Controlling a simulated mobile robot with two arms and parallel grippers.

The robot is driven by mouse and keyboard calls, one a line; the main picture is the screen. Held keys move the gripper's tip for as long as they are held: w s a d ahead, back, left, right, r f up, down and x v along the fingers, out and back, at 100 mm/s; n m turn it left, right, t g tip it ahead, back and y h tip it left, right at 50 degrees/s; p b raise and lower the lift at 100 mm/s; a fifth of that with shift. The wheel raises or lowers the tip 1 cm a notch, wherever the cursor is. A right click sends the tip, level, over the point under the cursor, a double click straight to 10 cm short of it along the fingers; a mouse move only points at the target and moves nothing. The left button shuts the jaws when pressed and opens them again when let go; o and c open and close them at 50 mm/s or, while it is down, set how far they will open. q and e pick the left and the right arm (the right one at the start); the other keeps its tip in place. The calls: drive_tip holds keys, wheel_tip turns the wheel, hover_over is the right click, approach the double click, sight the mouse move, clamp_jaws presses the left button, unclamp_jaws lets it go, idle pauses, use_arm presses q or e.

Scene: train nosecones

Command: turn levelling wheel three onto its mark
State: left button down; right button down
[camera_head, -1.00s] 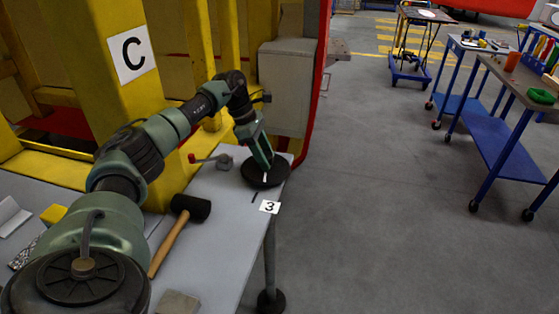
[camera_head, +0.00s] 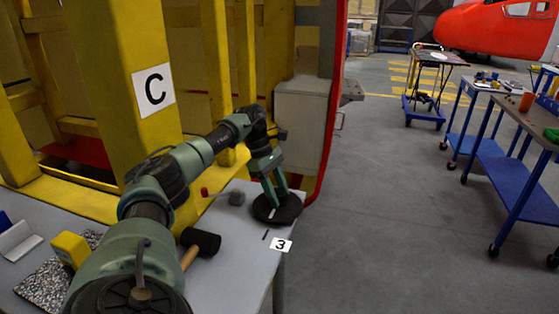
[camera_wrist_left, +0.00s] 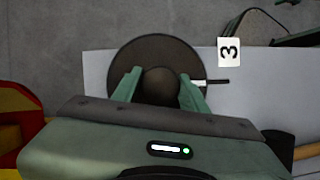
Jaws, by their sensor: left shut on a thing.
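Levelling wheel three (camera_head: 289,214) is a dark round disc at the far right corner of the grey table. A white line (camera_head: 271,213) on it points towards a short black mark (camera_head: 265,235) on the tabletop, beside the "3" label (camera_head: 281,245). My left gripper (camera_head: 274,203) comes down on the wheel from above. In the left wrist view its fingers (camera_wrist_left: 159,92) are on either side of the wheel's round dark knob (camera_wrist_left: 160,82), shut on it. There the white line (camera_wrist_left: 198,83) lies nearly end to end with the black mark (camera_wrist_left: 218,81). My right gripper is out of view.
A mallet (camera_head: 203,240) lies on the table under my left arm. A yellow post with a "C" sign (camera_head: 153,89) rises behind my arm. Blue trolleys (camera_head: 510,180) stand at right, with clear floor between.

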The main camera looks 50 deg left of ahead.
use_arm(q)
drive_tip(key=c, duration=0.8)
unclamp_jaws()
drive_tip(key=shift+o, duration=0.2)
drive_tip(key=v, duration=0.7)
drive_tip(key=shift+a+r, duration=0.2)
drive_tip(key=shift+r, duration=0.15)
drive_tip(key=shift+d+f, duration=0.1)
